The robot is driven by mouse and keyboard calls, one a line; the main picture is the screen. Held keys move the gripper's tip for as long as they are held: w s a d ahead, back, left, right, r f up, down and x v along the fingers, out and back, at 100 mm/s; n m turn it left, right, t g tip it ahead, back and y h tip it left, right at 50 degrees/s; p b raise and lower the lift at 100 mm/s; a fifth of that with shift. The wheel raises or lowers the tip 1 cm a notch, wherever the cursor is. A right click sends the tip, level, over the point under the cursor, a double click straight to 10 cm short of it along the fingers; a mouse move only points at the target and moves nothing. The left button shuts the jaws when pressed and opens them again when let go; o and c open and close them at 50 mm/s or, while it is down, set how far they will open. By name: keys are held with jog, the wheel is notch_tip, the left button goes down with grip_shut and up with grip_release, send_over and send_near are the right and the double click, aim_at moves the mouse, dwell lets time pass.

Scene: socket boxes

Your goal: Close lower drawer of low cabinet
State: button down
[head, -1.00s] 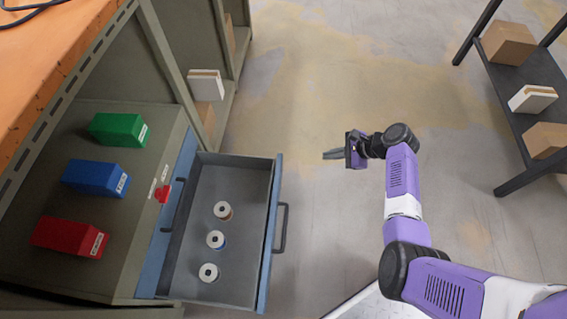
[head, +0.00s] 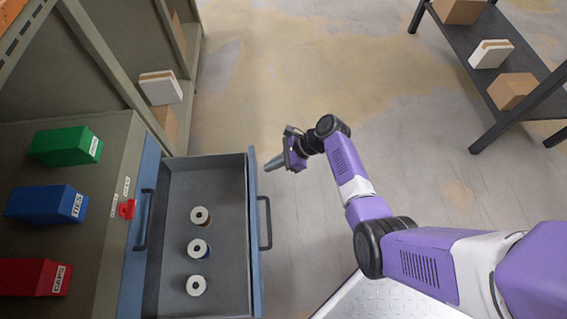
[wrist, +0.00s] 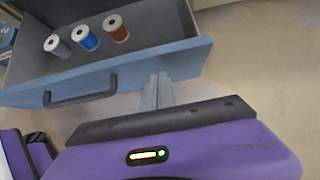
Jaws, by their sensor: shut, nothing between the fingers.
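The low cabinet (head: 95,125) stands at the left in the head view. Its lower drawer (head: 205,170) is pulled out, with a grey inside, a blue front and a dark bar handle (head: 265,222). The drawer front (wrist: 190,58) and handle (wrist: 82,92) also show in the wrist view. Several spools are not seen; three spools (head: 199,249) stand in a row inside the drawer. My gripper (head: 272,163) is shut and empty, just right of the drawer front near its far end. In the wrist view the fingertips (wrist: 158,78) point at the front; I cannot tell whether they touch it.
Green (head: 65,147), blue (head: 45,203) and red (head: 33,277) boxes stand on the cabinet. A dark shelf rack (head: 500,120) with cartons is at the right. A white-sided box (head: 160,87) sits on a shelf at the back left. The floor between is clear.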

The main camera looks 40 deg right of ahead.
jog(key=shift+w+a+r+b, duration=0.1)
jog(key=shift+w+a+b, duration=0.05)
jog(key=shift+w+a, duration=0.35)
jog(key=shift+w+a+b, duration=0.15)
jog(key=shift+w+a, duration=0.1)
jog(key=shift+a, duration=0.3)
